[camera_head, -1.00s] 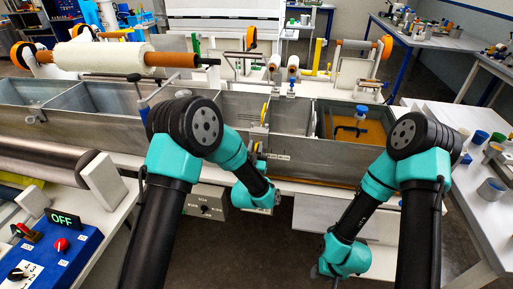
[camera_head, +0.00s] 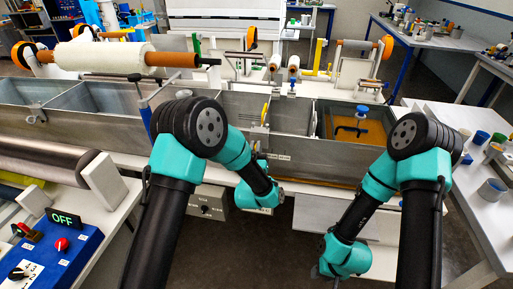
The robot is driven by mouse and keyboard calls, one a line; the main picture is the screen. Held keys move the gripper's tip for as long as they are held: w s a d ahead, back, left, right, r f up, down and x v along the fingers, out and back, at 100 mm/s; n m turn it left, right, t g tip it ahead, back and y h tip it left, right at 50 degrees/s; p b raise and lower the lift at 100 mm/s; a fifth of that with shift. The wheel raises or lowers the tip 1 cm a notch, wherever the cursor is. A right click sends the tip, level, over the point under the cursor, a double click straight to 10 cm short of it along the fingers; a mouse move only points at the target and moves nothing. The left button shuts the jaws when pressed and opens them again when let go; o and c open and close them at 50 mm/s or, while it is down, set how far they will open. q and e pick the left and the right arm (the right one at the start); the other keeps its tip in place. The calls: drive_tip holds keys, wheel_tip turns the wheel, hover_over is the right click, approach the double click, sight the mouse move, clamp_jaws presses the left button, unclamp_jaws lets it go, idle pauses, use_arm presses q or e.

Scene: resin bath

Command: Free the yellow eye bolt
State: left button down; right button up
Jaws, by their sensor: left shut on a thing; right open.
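A thin upright yellow piece (camera_head: 265,111) shows at the divider in the middle of the grey metal tank (camera_head: 340,160). It may be the yellow eye bolt, but it is too small to be sure. My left gripper (camera_head: 259,157) is at the tank's front wall, below and slightly left of that piece. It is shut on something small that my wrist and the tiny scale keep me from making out. My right gripper (camera_head: 322,267) is open and low in front of the tank, well apart from it.
A blue-handled tool (camera_head: 361,113) stands in the orange resin bath (camera_head: 374,129) in the right compartment. A white roll (camera_head: 103,56) lies above the tank at left. A blue control box (camera_head: 50,250) reading OFF sits lower left. A white side table (camera_head: 480,205) holds small pots at right.

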use_arm(q)
drive_tip(key=n+y, duration=0.1)
drive_tip(key=n, duration=0.2)
drive_tip(key=n+y, duration=0.2)
drive_tip(key=n, duration=0.2)
drive_tip(key=shift+a+f+n+g+y, duration=0.1)
drive_tip(key=shift+a+n+g+y, duration=0.1)
drive_tip(key=shift+n+g+y, duration=0.1)
drive_tip(key=n, duration=0.2)
drive_tip(key=n+g+y, duration=0.1)
drive_tip(key=n, duration=0.1)
drive_tip(key=n+y, duration=0.1)
drive_tip(key=n, duration=0.1)
drive_tip(key=shift+a+f+n+g, duration=0.15)
drive_tip(key=shift+f+n+g, duration=0.15)
drive_tip(key=shift+g, duration=0.1)
drive_tip(key=c, duration=1.2)
unclamp_jaws()
drive_tip(key=shift+r, duration=0.1)
drive_tip(key=v, duration=1.7)
drive_tip(key=shift+s, duration=0.1)
